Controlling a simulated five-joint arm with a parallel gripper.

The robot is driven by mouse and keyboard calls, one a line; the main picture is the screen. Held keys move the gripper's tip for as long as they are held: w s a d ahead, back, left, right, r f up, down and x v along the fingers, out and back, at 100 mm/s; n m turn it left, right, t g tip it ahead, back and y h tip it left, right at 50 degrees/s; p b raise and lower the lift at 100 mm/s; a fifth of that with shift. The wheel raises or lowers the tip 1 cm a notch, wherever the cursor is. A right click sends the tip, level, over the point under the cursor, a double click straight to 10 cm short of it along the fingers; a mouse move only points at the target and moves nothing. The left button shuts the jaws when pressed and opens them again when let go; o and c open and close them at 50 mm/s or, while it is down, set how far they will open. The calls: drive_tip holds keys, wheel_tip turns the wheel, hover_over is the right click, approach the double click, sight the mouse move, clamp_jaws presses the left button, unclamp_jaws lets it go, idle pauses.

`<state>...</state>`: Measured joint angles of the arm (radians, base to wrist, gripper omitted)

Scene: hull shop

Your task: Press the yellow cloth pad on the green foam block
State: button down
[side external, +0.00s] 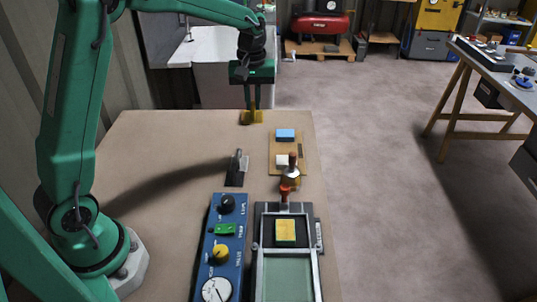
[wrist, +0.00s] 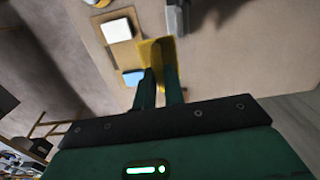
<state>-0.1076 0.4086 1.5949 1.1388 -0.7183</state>
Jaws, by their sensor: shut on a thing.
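My gripper (side external: 251,110) is shut on a yellow piece (side external: 252,117) at the far end of the bench; I cannot tell whether it touches the bench top. In the wrist view the yellow piece (wrist: 155,52) shows between and beyond my fingertips (wrist: 158,72). A second, smaller yellow pad (side external: 286,230) lies in a dark metal frame at the near right, far from my gripper. A pale green surface (side external: 287,278) fills the frame's near part; I cannot tell whether it is foam. Which yellow thing is the cloth pad is unclear.
A tan board with a blue block (side external: 285,135) and a white block (side external: 282,160) lies right of my gripper. A dark grey tool (side external: 237,168) and a blue control panel (side external: 222,240) are nearer. The bench's left side is clear.

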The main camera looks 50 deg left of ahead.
drive_tip(key=s+d, duration=0.7)
drive_tip(key=d, duration=0.6)
drive_tip(key=s+d, duration=0.7)
drive_tip(key=d, duration=0.5)
drive_tip(key=f, duration=0.5)
drive_tip(key=shift+d+f, duration=0.1)
drive_tip(key=shift+d, duration=0.25)
drive_tip(key=shift+f, duration=0.2)
drive_tip(key=shift+f, duration=2.2)
drive_tip(key=shift+f, duration=0.65)
drive_tip(key=shift+r, duration=0.15)
wheel_tip(320, 180, up, 7)
idle(1.0)
